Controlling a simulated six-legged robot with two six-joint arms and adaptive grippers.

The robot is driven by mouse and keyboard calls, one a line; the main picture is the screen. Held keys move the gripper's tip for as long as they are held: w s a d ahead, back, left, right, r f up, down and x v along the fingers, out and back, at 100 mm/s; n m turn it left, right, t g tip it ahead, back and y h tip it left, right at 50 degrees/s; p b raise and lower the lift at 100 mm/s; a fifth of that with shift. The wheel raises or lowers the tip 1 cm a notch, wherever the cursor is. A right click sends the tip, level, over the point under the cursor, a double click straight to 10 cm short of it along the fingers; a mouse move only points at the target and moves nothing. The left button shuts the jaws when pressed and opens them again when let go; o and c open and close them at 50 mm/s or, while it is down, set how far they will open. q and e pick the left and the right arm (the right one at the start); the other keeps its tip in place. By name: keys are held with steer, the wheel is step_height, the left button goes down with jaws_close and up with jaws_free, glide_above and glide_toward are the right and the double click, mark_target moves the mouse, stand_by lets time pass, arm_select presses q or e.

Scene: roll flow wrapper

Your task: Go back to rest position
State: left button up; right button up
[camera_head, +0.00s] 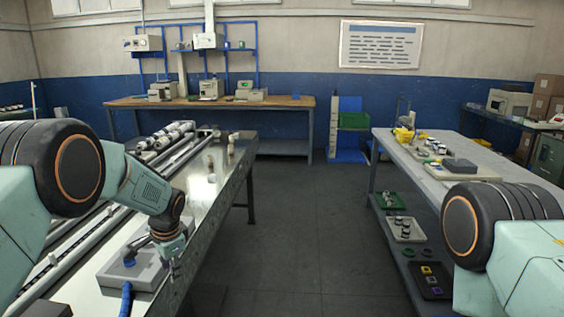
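My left arm comes in from the left and reaches over the metal workbench (215,190). My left gripper (172,262) hangs at the bench's near right edge, beside a grey box (118,272) with a blue hose. Its fingers are small and dark here, so I cannot tell whether they are open or shut. I see nothing clearly held in it. My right arm shows only as a large joint at the lower right; my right gripper is out of view.
A grey table (450,160) on the right carries trays, yellow parts and a grey box, with more trays on its lower shelf. A wooden bench (270,101) with instruments stands at the back wall. The dark floor (310,220) between the benches is clear.

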arm_select(q)
steer(key=s+d+f+n+t+h+b, duration=0.1)
steer(key=s+d+f+n, duration=0.15)
steer(key=s+f, duration=0.5)
steer(key=s+d+f+n+h+b, duration=0.1)
steer(key=s+d+f+n, duration=0.15)
steer(key=s+f, duration=0.55)
steer(key=s+f+n+g+b, duration=0.1)
steer(key=s+f+n+b, duration=0.1)
steer(key=s, duration=1.3)
steer(key=s+f+n+g+b, duration=0.2)
steer(key=s+f, duration=0.3)
steer(key=s, duration=1.1)
steer(key=shift+s, duration=0.3)
